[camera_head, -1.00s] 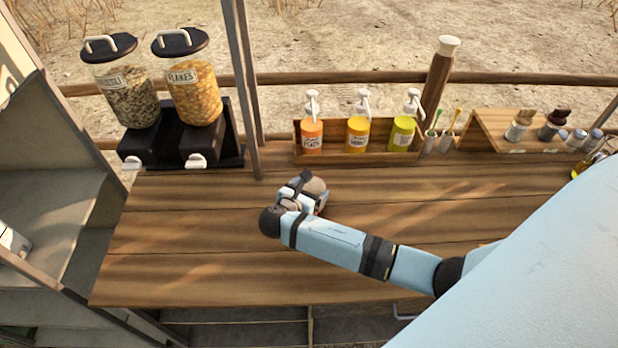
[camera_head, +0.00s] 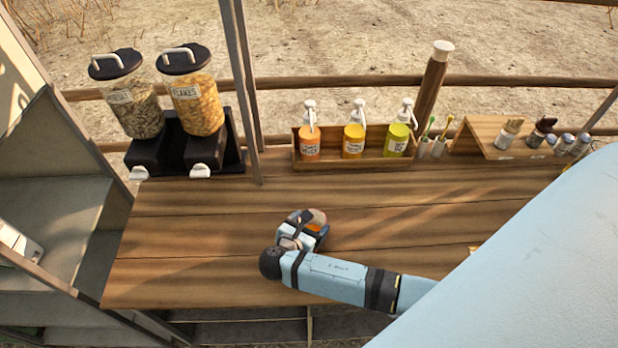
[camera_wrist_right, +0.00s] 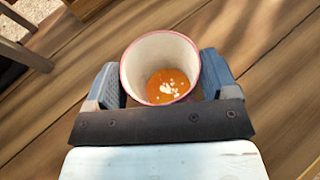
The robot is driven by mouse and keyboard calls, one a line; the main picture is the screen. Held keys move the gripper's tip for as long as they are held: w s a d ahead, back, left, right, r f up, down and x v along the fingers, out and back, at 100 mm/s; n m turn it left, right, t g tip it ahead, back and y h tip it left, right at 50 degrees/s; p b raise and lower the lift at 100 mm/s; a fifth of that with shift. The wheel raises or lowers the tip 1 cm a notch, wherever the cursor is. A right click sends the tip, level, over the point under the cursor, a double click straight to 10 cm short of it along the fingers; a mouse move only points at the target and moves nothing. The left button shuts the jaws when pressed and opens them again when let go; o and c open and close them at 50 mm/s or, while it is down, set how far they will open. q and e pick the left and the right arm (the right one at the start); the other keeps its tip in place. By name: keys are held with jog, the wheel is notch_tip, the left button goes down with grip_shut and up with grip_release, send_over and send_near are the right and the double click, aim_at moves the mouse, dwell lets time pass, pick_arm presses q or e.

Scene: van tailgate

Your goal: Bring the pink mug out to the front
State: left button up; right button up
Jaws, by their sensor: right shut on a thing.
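The pink mug shows in the right wrist view (camera_wrist_right: 159,68) as a cup with a pink rim, a pale inside and orange contents with white bits at the bottom. My right gripper (camera_wrist_right: 162,85) has a finger on each side of it and is shut on it. In the head view the mug (camera_head: 316,217) is mostly hidden by my right gripper (camera_head: 305,228), over the front half of the wooden counter (camera_head: 190,240). I cannot tell whether the mug touches the counter. My left gripper is not in view.
Two cereal dispensers (camera_head: 195,95) stand at the back left beside a metal post (camera_head: 243,90). A wooden box (camera_head: 345,163) with several pump bottles, a brush holder (camera_head: 438,147) and a wooden rack (camera_head: 485,135) with jars line the back. The counter's left front is clear.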

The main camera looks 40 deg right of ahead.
jog(key=shift+s+a, duration=0.45)
jog(key=shift+s, duration=0.35)
jog(key=o, duration=0.9)
jog(key=shift+c, duration=0.2)
jog(key=shift+w, duration=0.1)
